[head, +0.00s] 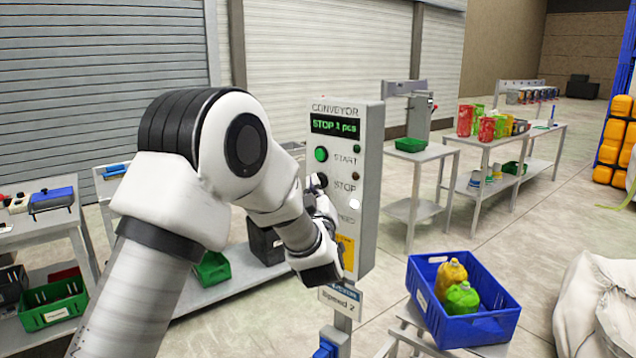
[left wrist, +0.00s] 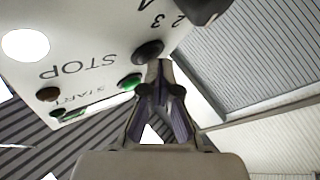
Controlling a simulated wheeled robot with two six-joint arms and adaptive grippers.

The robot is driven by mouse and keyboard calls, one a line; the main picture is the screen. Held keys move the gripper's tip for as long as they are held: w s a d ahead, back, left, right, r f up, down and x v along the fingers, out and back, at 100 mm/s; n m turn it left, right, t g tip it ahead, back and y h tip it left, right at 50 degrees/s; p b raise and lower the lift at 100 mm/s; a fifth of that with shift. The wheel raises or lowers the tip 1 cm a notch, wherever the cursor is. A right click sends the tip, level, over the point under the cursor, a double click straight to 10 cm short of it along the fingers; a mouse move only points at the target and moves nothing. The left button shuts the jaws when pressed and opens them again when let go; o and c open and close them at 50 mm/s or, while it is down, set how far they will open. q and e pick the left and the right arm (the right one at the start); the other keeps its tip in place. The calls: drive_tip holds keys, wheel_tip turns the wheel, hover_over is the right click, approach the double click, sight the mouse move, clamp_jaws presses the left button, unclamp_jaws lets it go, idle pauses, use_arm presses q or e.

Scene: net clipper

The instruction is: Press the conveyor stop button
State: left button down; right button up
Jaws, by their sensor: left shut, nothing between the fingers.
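The grey conveyor panel (head: 368,165) stands upright, its green display (head: 334,125) reading STOP and a piece count. The dark stop button (head: 322,179) sits left of the STOP label, below the green start button (head: 321,154). My left gripper (head: 320,192) is in front of the panel at the stop button, partly hidden by my wrist. In the left wrist view the panel appears upside down. There my left gripper (left wrist: 158,68) is shut and empty, its tips at the lower edge of the dark stop button (left wrist: 149,50). I cannot tell whether they touch it. My right gripper is not in view.
A dark speed knob (left wrist: 205,8) is beyond the stop button. A blue crate (head: 475,328) with yellow and green bottles stands right of the panel. Grey tables (head: 440,152) stand behind it. A green bin (head: 213,270) lies on a low shelf behind my left arm.

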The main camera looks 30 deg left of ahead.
use_arm(q)
drive_tip(key=shift+s+a+b, duration=0.15)
drive_tip(key=shift+s+b, duration=0.25)
drive_tip(key=shift+s, duration=0.45)
drive_tip(key=s, duration=0.1)
drive_tip(key=s+b, duration=0.1)
drive_tip(key=s, duration=0.3)
drive_tip(key=shift+a+b, duration=0.35)
drive_tip(key=shift+a, duration=0.05)
idle(0.3)
